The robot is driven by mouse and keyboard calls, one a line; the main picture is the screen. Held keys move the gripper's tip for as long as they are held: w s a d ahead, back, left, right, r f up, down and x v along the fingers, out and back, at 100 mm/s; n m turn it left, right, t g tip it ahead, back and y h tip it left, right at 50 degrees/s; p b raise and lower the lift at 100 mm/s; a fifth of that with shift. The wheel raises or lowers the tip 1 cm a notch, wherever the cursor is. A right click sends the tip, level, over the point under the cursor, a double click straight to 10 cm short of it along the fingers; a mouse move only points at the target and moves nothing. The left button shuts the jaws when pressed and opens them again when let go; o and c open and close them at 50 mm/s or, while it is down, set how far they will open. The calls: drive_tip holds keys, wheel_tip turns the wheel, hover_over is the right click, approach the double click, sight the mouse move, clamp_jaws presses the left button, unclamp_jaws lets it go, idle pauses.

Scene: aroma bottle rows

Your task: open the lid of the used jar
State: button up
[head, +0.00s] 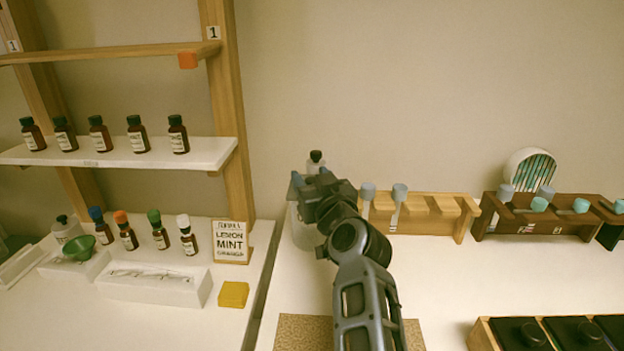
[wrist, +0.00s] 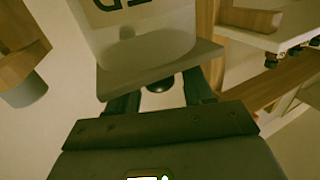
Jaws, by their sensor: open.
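The used jar (head: 302,230) is a pale, see-through container standing on the white table behind my gripper, which hides much of it. In the wrist view the jar (wrist: 135,30) shows upside down, with the dark letters "ED" on its side. Its pale flat lid (wrist: 160,72) is on it, with a round black knob (wrist: 159,83). My gripper (head: 311,176) is at the top of the jar. In the wrist view my gripper (wrist: 160,94) is open, its two fingers apart on either side of the knob. Contact cannot be told.
A light wooden rack (head: 430,209) with blue-grey-capped strips stands just right of the jar; a dark rack (head: 510,222) is farther right. A shelf (head: 110,157) with brown bottles is at left. A cork mat (head: 300,332) lies in front, near a box with black lids (head: 525,334).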

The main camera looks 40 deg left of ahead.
clamp_jaws()
idle(0.4)
